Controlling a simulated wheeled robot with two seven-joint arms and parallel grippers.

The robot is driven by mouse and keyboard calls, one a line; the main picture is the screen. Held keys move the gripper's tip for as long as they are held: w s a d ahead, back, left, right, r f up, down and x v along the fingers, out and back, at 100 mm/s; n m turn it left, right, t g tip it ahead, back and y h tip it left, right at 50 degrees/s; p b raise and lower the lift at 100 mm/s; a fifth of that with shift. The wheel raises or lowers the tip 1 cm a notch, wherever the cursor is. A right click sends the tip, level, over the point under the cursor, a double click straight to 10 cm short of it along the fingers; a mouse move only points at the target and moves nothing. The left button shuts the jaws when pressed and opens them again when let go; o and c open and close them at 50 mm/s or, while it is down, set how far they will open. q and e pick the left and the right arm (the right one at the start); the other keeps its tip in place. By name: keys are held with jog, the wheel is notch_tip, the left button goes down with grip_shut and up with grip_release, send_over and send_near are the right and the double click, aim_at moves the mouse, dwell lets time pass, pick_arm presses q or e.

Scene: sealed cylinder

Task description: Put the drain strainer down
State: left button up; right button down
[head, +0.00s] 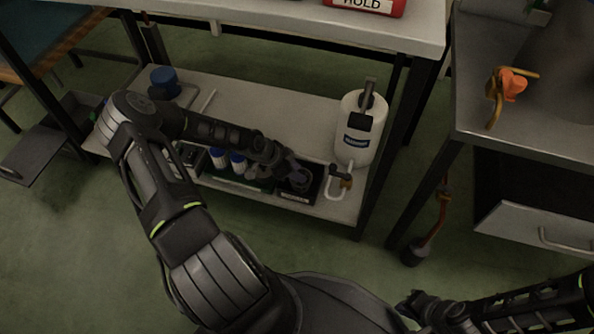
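My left arm reaches down to the lower shelf of the bench. My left gripper (293,173) is over a small black labelled tray (297,195) at the shelf's front edge. A dark round piece, possibly the drain strainer (302,181), shows at the fingertips, inside the tray's outline. It is too small and dark to tell whether the fingers are closed on it or whether it touches the tray floor. My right gripper (418,306) is low at the bottom right, away from the shelf; its fingers are too dark to read.
A white canister (357,135) with a tap stands right of the tray. White bottles with blue caps (237,160) stand left of it. A blue-lidded container (164,80) is at the back left. The mid-shelf (270,113) is bare. An orange-handled valve (512,85) is on the right-hand bench.

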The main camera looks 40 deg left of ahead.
pick_arm(q)
jog(key=shift+o, duration=1.1)
jog(key=shift+r, duration=0.1)
jog(key=p+v, duration=0.5)
jog(key=v, duration=0.7)
